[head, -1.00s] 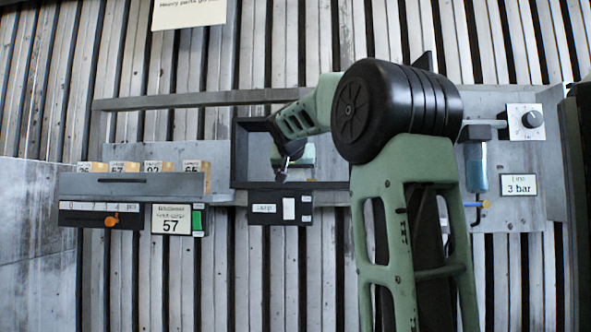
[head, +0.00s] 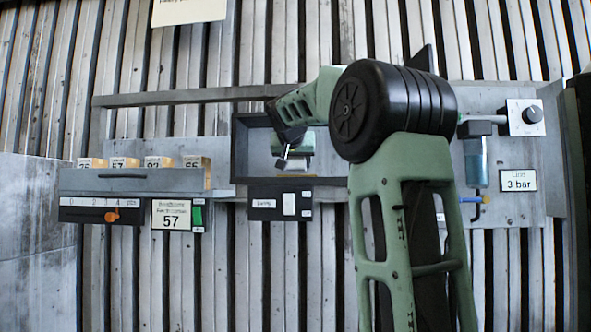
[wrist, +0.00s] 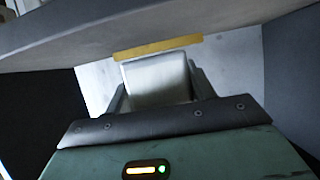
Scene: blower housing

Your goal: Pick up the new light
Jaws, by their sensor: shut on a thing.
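My gripper (wrist: 157,88) is shut on a pale, smooth metallic-grey block (wrist: 155,78), which looks to be the new light, though no marking on it is readable. In the wrist view one finger shows on each side of the block. In the head view my gripper (head: 285,152) is at the dark-walled open tray (head: 240,150) in the middle of the shelf. A small pale piece shows just below it there.
A grey bin (head: 130,182) with several numbered boxes stands left of the tray, above a slider with an orange knob (head: 111,216). A sign reading 57 (head: 171,215) hangs beside it. At right are a blue cylinder (head: 476,162), a dial (head: 526,117) and a 3 bar sign (head: 518,180).

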